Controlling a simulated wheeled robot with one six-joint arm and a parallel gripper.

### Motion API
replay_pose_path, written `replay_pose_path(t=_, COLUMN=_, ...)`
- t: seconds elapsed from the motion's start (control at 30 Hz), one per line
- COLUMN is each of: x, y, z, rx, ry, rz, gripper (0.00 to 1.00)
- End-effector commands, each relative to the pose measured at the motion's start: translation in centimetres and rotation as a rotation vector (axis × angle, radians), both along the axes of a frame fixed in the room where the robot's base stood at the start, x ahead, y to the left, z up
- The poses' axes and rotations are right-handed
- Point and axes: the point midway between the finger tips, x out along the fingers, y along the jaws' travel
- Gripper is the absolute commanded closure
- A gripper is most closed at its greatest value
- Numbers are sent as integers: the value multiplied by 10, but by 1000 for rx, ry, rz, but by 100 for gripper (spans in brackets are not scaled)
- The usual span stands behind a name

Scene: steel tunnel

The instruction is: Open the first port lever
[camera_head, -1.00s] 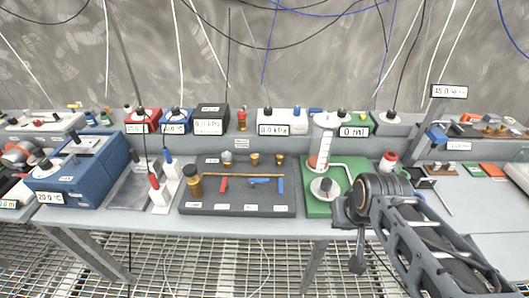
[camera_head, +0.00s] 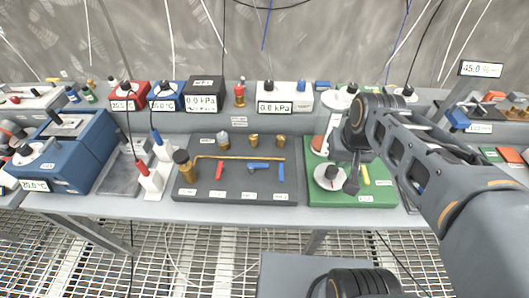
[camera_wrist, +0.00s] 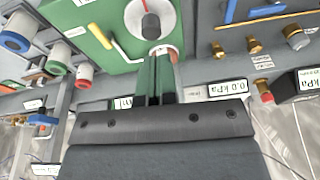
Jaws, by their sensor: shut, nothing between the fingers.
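The dark grey port board (camera_head: 235,195) lies on the table in the head view. It carries a red lever (camera_head: 219,170) at the left, a blue lever (camera_head: 258,166) in the middle and a second blue lever (camera_head: 281,172) at the right. Brass ports (camera_head: 253,140) stand behind them along a yellow pipe. My gripper (camera_head: 350,188) is right of this board, over the green board, shut and empty. In the wrist view my gripper (camera_wrist: 160,55) points at a white dial with a dark knob.
The green board (camera_head: 350,198) holds a white dial with a dark knob (camera_head: 330,173) and a yellow handle (camera_head: 365,175). A tall brass cylinder (camera_head: 184,165) stands at the port board's left end. A raised shelf with display boxes (camera_head: 284,97) runs behind.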

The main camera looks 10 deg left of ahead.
Motion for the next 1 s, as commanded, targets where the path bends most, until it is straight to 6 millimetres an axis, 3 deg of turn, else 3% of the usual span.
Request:
replay_pose_path(t=0.1, x=48, y=26, z=17, rx=15, ry=108, rz=12, gripper=100)
replay_pose_path(t=0.2, x=87, y=54, z=21, rx=21, ry=204, rz=18, gripper=100)
replay_pose_path(t=0.43, x=156, y=123, z=1, rx=5, ry=402, rz=32, gripper=100)
replay_pose_path(t=0.7, x=187, y=181, z=-38, rx=-34, ry=551, rz=45, gripper=100)
replay_pose_path(t=1.0, x=192, y=200, z=-54, rx=-52, ry=600, rz=49, gripper=100)
